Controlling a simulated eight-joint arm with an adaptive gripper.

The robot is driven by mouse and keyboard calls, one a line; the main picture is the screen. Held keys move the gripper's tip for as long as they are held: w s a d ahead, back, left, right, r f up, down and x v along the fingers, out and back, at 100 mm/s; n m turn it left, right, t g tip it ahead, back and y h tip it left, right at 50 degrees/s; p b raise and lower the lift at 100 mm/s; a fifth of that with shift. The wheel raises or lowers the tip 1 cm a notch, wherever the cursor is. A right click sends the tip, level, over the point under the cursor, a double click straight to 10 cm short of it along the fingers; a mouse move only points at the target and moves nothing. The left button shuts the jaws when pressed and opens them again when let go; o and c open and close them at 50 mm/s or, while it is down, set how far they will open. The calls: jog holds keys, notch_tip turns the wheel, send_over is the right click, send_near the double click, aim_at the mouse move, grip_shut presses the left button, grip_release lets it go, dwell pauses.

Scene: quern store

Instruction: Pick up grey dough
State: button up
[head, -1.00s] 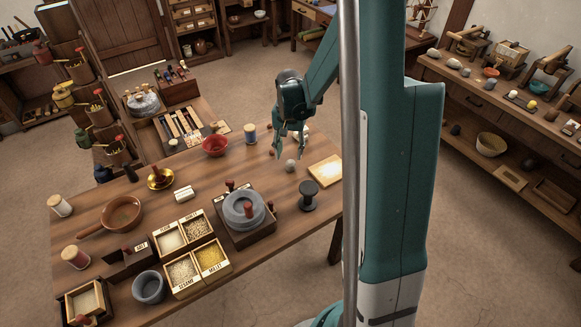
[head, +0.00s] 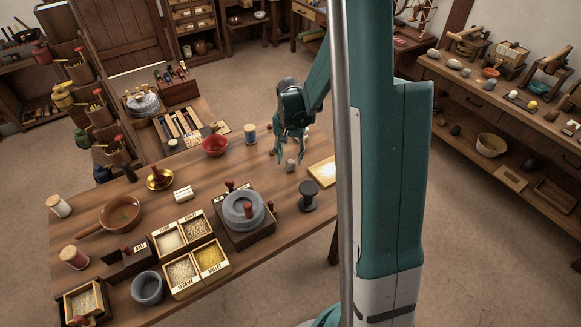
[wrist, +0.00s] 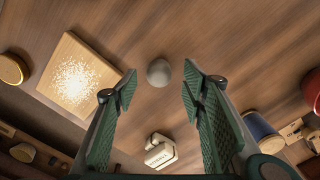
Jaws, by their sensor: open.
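The grey dough (head: 291,165) is a small grey ball on the wooden table, near its far right end. It also shows in the wrist view (wrist: 159,72), at the top middle, just beyond the fingertips and in line with the gap between them. My gripper (head: 291,155) hangs over the dough with its fingers pointing down. In the wrist view its two green padded fingers (wrist: 158,83) are spread wide, with nothing between them. I cannot tell the exact height of the fingertips above the table.
A floured board (wrist: 82,75) lies beside the dough. A black spool-shaped item (head: 308,195) stands nearer on the table. A red bowl (head: 215,146) and a blue-banded jar (head: 250,134) stand to the left. A stone quern (head: 243,209) is at front left.

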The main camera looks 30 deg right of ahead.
aim_at(290, 162)
jog(key=shift+d+f+b, duration=0.1)
jog(key=shift+f+b, duration=0.65)
jog(key=shift+f, duration=1.8)
jog(key=c, duration=1)
jog(key=shift+r, duration=0.15)
jog(key=shift+r+p, duration=1.15)
jog(key=shift+r, duration=3.7)
